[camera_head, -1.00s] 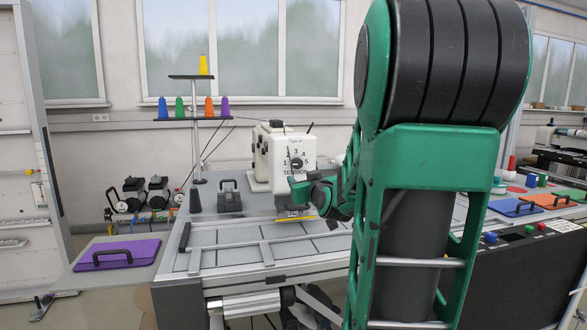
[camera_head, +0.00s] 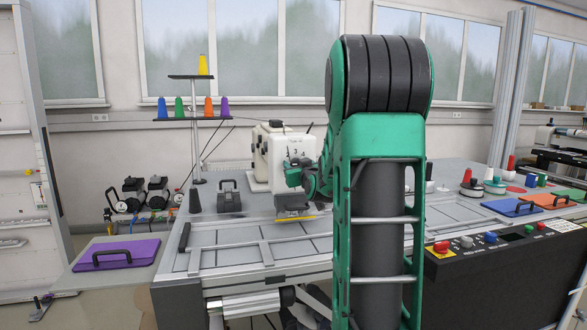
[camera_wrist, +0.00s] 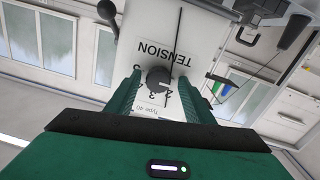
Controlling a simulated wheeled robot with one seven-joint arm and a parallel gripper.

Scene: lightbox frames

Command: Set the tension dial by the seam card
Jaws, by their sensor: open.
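The cream sewing machine (camera_head: 266,150) stands on the table. Its white tension face (camera_wrist: 150,52) fills the middle of the wrist view, upside down, with "TENSION" and a ring of numbers. The dark round tension dial (camera_wrist: 158,78) has a pale mark that seems to point toward the lower right of that view. My gripper (camera_wrist: 160,84) is open, with one green finger either side of the dial; I cannot tell whether they touch it. In the head view, my gripper (camera_head: 294,174) hides the dial and much of the face. I cannot make out a seam card for certain.
A thread stand (camera_head: 195,118) with coloured cones rises left of the machine. A dark handled block (camera_head: 229,198) sits beside it. A purple handled board (camera_head: 115,254) lies at left. A black control panel (camera_head: 490,260) with coloured buttons is at right.

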